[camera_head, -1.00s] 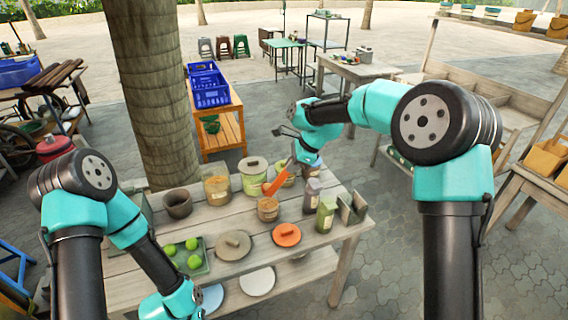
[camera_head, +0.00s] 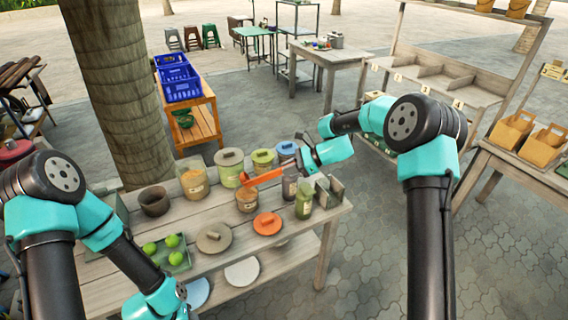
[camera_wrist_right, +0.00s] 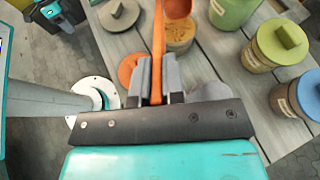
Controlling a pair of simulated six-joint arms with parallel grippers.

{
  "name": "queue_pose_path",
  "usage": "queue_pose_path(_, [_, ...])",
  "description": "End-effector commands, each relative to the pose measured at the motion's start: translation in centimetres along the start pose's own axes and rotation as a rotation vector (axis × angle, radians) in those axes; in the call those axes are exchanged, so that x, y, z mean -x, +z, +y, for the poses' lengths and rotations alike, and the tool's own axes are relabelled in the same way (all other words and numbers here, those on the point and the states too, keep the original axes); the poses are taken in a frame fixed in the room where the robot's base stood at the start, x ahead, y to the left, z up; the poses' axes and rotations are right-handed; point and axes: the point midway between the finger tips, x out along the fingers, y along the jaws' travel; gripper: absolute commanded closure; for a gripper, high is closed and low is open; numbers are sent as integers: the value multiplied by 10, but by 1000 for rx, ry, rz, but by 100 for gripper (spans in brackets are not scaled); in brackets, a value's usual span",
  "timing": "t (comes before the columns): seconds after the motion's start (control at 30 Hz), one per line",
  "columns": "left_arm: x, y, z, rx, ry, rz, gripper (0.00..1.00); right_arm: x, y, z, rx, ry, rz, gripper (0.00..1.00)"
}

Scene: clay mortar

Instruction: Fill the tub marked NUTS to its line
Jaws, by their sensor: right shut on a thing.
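My right gripper (camera_head: 300,167) is shut on the handle of an orange scoop (camera_head: 264,178). The scoop is near level, its bowl close above a small open tub (camera_head: 247,201) with a pale label and brown contents. In the right wrist view the scoop handle (camera_wrist_right: 158,50) runs up between the fingers (camera_wrist_right: 155,80), and the tub (camera_wrist_right: 180,36) lies beyond. A larger open jar (camera_head: 194,184) with tan-brown contents stands left of the tub. The labels are too small to read. My left gripper (camera_head: 180,304) is low at the front; its jaws are unclear.
Loose lids, grey-brown (camera_head: 214,238) and orange (camera_head: 267,223), lie in front. Lidded jars (camera_head: 230,167) stand behind; dark jars and a green jar (camera_head: 304,200) stand right. A dark bowl (camera_head: 155,201) and a tray of green fruit (camera_head: 181,262) are at left.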

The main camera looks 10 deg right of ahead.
Motion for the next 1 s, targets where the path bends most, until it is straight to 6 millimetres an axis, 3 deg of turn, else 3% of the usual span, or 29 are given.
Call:
queue_pose_path(0.27, [0, 0, 0, 0, 0, 0, 58, 1, -14, 0, -13, 0, -83, 100])
queue_pose_path(0.87, [0, 0, 0, 0, 0, 0, 58, 1, -14, 0, -12, 1, -85, 100])
queue_pose_path(1.0, [0, 0, 0, 0, 0, 0, 58, -8, -8, -1, -5, 14, -86, 100])
